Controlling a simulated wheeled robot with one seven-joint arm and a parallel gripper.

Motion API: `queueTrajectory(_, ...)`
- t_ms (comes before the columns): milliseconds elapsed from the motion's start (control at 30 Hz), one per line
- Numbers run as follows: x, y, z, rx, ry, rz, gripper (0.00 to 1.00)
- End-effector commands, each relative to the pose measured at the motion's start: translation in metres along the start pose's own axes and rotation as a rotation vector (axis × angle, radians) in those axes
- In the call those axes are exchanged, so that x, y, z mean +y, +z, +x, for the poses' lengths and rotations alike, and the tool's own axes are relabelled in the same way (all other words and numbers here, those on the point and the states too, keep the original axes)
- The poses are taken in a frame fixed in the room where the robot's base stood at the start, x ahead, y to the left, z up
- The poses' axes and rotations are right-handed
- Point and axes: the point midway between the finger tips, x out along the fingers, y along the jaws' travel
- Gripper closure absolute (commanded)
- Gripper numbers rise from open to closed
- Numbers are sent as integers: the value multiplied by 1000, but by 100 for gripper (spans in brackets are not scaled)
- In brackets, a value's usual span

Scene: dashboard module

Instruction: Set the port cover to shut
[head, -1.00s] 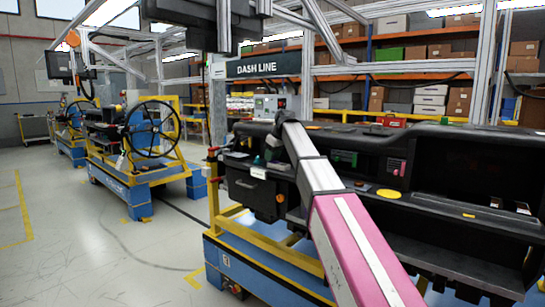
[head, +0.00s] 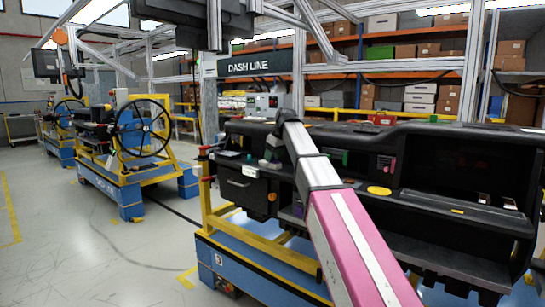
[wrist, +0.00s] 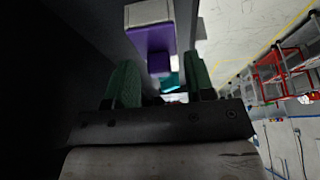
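My gripper (wrist: 160,82) is open in the wrist view, with its two green ridged fingers apart. A purple flat piece (wrist: 151,42) under a pale grey block (wrist: 148,12) lies just beyond and between the fingertips. This may be the port cover, but I cannot tell for sure, nor whether it is open or shut. A small teal part shows between the fingers. In the head view my gripper is small and dark at the dashboard module's (head: 435,228) left part, partly hidden by my arm.
A dark surface fills the left of the wrist view, close to the fingers. The dashboard rests on a blue and yellow cart (head: 240,262). A yellow round button (head: 379,190) sits on the dashboard. Open floor (head: 90,260) lies to the left.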

Motion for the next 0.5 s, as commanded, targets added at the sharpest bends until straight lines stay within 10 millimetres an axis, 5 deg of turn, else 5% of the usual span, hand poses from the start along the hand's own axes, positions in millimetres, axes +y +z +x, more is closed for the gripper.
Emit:
queueTrajectory(233,0,0,-13,1,1,0,51)
queueTrajectory(500,1,0,-63,2,2,0,51)
